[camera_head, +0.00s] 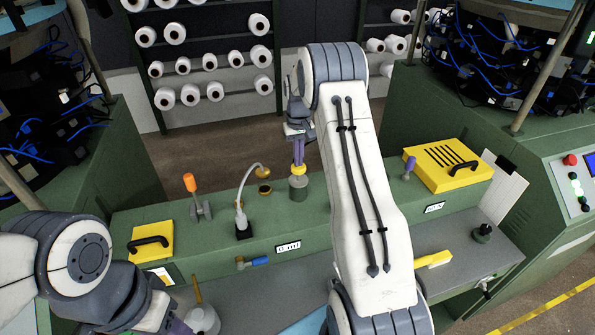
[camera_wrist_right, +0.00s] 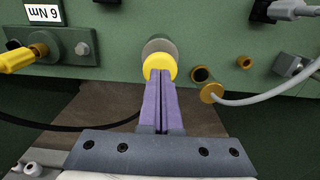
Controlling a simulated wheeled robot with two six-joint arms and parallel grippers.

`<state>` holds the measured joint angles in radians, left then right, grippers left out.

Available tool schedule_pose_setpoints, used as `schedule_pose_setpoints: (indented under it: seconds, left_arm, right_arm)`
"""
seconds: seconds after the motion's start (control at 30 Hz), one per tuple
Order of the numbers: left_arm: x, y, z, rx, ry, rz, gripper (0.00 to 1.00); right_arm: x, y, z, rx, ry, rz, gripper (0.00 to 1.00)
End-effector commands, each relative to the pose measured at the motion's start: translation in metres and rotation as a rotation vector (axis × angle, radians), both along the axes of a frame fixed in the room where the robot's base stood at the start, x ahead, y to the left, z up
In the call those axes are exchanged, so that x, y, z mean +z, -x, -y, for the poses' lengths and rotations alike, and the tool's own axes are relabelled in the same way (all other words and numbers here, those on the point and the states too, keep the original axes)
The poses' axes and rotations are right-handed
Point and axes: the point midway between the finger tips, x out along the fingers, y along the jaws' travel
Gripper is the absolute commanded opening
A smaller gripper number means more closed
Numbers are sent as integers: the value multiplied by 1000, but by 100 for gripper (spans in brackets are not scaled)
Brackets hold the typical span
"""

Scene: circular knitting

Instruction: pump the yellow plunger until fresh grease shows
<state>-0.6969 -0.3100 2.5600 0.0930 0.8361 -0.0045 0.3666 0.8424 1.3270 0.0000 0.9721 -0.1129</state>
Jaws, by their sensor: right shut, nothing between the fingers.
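The yellow plunger (camera_head: 298,170) is a round cap on top of a grey-green cylinder (camera_head: 299,190) on the green machine bench. The plunger also shows in the right wrist view (camera_wrist_right: 160,67). My right gripper (camera_head: 298,162) is above it, purple fingers pointing down, shut and empty. In the right wrist view the fingertips (camera_wrist_right: 160,78) overlap the near edge of the cap; whether they touch it I cannot tell. No fresh grease can be made out. My left gripper (camera_head: 180,327) is only partly in view at the lower left, its jaws unclear.
A brass port (camera_head: 264,189) and a grey hose (camera_head: 243,195) are left of the plunger. An orange-handled lever (camera_head: 190,184) stands further left. Yellow covers (camera_head: 152,241) (camera_head: 447,165) lie at both ends. A yellow-handled tool (camera_head: 433,259) lies on the grey shelf.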

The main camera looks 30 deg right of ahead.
Motion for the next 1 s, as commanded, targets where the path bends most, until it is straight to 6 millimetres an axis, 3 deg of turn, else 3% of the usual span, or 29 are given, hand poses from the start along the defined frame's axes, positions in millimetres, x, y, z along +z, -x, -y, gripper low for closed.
schedule_pose_setpoints:
  seconds: [1.0]
  left_arm:
    - [-7,0,0,0,0,0,50]
  right_arm:
    - [-15,0,0,0,-1,-2,0]
